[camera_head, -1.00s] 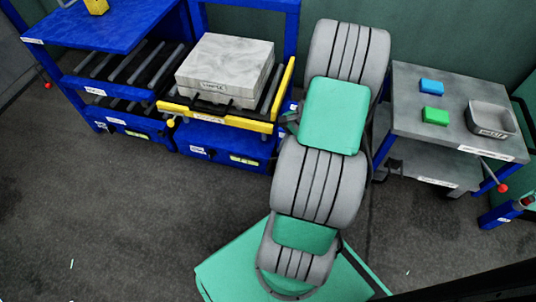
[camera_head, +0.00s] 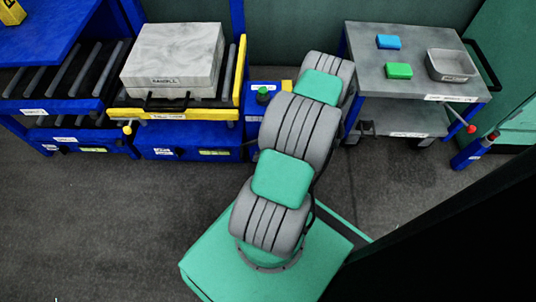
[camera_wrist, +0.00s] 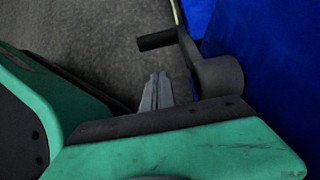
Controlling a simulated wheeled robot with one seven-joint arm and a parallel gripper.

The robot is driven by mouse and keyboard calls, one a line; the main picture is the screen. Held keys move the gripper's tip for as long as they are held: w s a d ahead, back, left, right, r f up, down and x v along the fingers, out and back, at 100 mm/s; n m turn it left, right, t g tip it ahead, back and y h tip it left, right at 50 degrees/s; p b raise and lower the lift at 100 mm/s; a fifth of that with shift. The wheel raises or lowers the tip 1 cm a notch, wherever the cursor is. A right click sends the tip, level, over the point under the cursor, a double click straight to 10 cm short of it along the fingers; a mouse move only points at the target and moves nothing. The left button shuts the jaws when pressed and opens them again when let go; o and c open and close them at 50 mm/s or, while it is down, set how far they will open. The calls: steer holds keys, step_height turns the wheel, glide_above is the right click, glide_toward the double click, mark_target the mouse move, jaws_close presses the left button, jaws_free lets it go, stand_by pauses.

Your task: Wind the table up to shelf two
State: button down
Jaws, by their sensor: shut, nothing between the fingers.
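In the wrist view a dark crank (camera_wrist: 218,76) with a round hub and a stubby handle (camera_wrist: 156,40) stands beside a blue panel. My gripper (camera_wrist: 158,78) points up at the picture's middle, its fingers together and empty, just below the handle and left of the hub, apart from both as far as I can tell. In the head view my arm hides the gripper and crank. A yellow-edged roller table (camera_head: 180,115) at left carries a pale marbled case (camera_head: 172,58). Which shelf is number two cannot be read.
A blue roller rack (camera_head: 50,107) adjoins the yellow-edged table at left. At right a grey table (camera_head: 375,72) holds a blue block (camera_head: 388,42), a green block (camera_head: 398,70) and a grey tray (camera_head: 452,66). A red-knobbed lever (camera_head: 470,127) juts out there. Floor at front left is clear.

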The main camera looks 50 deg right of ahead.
steer(key=shift+w+a+r, duration=0.35)
steer(key=shift+w+r, duration=0.05)
steer(key=shift+w, duration=0.15)
steer(key=shift+w+a+r, duration=0.35)
steer(key=shift+w, duration=0.15)
